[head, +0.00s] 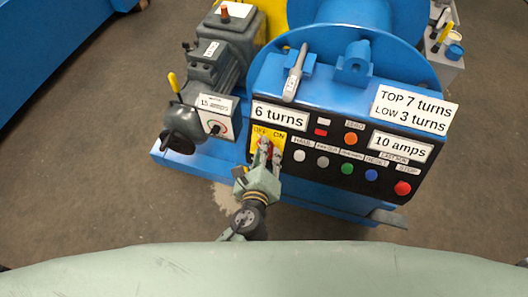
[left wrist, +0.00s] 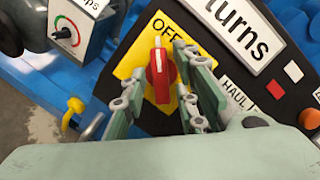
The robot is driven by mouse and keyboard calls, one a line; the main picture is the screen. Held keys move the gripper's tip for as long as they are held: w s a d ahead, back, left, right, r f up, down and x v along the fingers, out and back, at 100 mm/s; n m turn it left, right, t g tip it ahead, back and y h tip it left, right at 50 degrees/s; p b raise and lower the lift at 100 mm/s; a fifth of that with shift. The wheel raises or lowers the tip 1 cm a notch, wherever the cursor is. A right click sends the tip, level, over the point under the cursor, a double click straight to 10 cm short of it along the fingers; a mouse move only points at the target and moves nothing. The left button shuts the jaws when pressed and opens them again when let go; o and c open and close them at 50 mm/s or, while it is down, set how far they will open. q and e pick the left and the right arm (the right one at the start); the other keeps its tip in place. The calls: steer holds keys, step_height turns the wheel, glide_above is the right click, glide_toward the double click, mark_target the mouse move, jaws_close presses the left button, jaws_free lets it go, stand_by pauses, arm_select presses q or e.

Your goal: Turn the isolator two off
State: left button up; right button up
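The isolator is a red rotary knob (left wrist: 160,75) on a yellow plate (left wrist: 138,62) marked OFF and ON. In the left wrist view its white mark points up toward the OFF lettering. In the head view the knob (head: 266,146) is partly covered by my gripper. My left gripper (head: 265,158) is at the plate. In the left wrist view its open fingers (left wrist: 160,88) stand on either side of the knob, with a visible gap; I cannot tell whether either touches it. The ON lettering is hidden there by a finger. My right gripper is not in view.
The black control panel (head: 331,180) has several coloured buttons right of the plate. A grey pendant (head: 295,73) rests at its top edge.

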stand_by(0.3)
arm_select(q)
steer(key=v, duration=1.2)
steer(key=s+a+f+n+g, duration=0.2)
steer(key=a+f+n, duration=0.1)
steer(key=f, duration=0.6)
steer(key=s+a+f+n+g+y, duration=0.1)
steer(key=s+a+f+n+g, duration=0.2)
steer(key=f, duration=0.6)
steer(key=s+a+f+n+g, duration=0.2)
steer(key=a+f+n, duration=0.1)
steer(key=f, duration=0.7)
steer(key=s+a+f+n+g, duration=0.2)
steer(key=s+a+f+n, duration=0.2)
steer(key=s+f+n, duration=0.1)
steer(key=s+a+f+n+g, duration=0.2)
steer(key=s+a+f+n, duration=0.3)
steer(key=s+n, duration=0.2)
steer(key=s+a+f+n+g+y, duration=0.1)
steer(key=s+a+f+n, duration=0.3)
steer(key=s, duration=0.5)
step_height(320, 180, down, 2)
steer(key=shift+a+f+n+g, duration=0.15)
steer(key=shift+n+g, duration=0.45)
steer(key=shift+n, duration=0.3)
